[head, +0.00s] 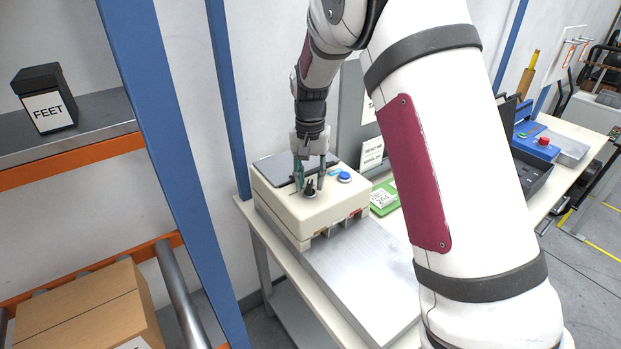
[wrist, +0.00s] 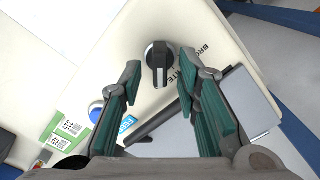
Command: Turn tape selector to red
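The tape selector is a black knob with a pale pointer line (wrist: 158,60) on a cream machine (wrist: 120,40). Dark lettering beside the knob is partly readable, with "BRO" and "ITE" visible; I see no red label clearly. In the head view the knob (head: 309,188) stands on top of the cream machine (head: 310,212). My gripper (wrist: 158,84) is open, its green-padded fingers apart and pointing toward the knob, with the knob just beyond and between the tips. In the head view my gripper (head: 311,176) is directly over the knob. Contact cannot be told.
A blue button (head: 344,177) sits on the machine, right of the knob. A green card (head: 384,198) lies beside the machine on the bench. A metal plate (head: 352,280) lies in front. A blue post (head: 228,100) and a shelf (head: 80,128) stand left.

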